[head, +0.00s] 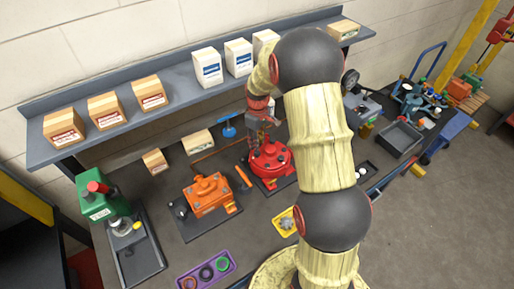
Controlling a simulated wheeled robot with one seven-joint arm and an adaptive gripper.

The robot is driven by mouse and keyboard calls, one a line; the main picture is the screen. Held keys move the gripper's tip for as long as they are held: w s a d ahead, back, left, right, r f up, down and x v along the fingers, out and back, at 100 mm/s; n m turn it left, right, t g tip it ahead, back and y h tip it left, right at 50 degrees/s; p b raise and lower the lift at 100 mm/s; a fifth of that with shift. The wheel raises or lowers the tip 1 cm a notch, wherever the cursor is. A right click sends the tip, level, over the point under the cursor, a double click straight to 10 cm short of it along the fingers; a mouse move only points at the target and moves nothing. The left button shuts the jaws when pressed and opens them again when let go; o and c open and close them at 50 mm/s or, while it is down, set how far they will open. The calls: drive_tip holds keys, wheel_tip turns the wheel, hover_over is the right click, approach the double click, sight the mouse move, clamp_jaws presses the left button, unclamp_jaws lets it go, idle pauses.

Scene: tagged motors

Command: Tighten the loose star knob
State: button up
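A round red motor housing (272,160) with dark bolts around its rim sits on a dark plate on the bench. My gripper (264,138) points down over the top of this red housing, at or just above its middle. The fingertips are small and blurred against the red. I cannot tell whether they touch or hold a knob there. To the left an orange motor housing (207,195) sits on another dark plate, with a small raised part on top. A small dark round part (180,208) is at its left side. No star knob can be made out for certain.
An orange-handled tool (243,177) lies between the housings. A purple tray (206,270) with rings and a yellow tray (286,221) are in front. A shelf (180,92) with boxes runs behind. My arm hides the bench's right middle.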

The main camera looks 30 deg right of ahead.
sight(257, 155)
drive_tip(key=shift+f, duration=2.75)
drive_tip(key=shift+c, duration=1.3)
drive_tip(key=c, duration=0.4)
clamp_jaws()
